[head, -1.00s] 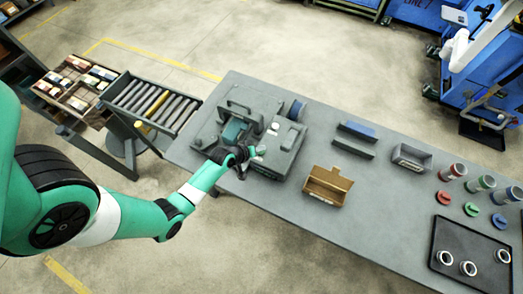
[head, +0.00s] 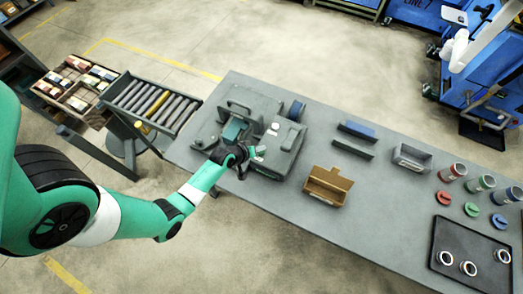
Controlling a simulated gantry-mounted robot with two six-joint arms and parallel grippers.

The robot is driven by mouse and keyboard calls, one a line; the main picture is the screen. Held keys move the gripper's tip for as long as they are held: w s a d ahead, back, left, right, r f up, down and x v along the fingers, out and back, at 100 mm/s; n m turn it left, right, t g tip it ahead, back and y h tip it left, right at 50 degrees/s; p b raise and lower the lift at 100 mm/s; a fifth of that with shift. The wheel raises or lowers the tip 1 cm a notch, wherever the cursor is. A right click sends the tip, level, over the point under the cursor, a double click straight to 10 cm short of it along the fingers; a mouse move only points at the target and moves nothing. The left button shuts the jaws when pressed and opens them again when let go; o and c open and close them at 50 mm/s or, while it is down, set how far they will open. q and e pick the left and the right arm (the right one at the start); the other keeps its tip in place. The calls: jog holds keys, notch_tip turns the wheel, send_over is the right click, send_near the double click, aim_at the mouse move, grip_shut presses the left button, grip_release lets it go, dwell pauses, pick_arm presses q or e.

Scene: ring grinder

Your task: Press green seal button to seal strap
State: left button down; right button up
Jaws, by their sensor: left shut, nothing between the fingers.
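The grey strapping machine (head: 286,137) stands at the left part of the table, with a dark handle, a blue reel and a pale round part on top. My left gripper (head: 256,153) is shut and empty at the machine's front edge, over its front panel. I cannot tell whether its tip touches the machine. The green seal button cannot be made out; the gripper may hide it. A green package (head: 234,129) lies in the machine just behind my gripper. My right gripper is not in view.
An open brown box (head: 326,186) stands right of the machine. Further right are a grey bin (head: 412,158), several coloured cups and lids, and a black tray (head: 450,244) with rings. A roller conveyor (head: 152,102) adjoins the table's left end.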

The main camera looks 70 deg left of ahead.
aim_at(260, 153)
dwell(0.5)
pick_arm(q)
jog(key=shift+f+b, duration=0.35)
jog(key=shift+f, duration=0.1)
jog(key=shift+f+b, duration=0.45)
jog(key=shift+f, duration=0.1)
dwell(0.5)
dwell(0.5)
jog(key=shift+r+p, duration=1)
jog(key=shift+p, duration=0.05)
jog(key=shift+r, duration=0.1)
notch_tip(260, 153, up, 5)
jog(key=p, duration=0.5)
dwell(0.5)
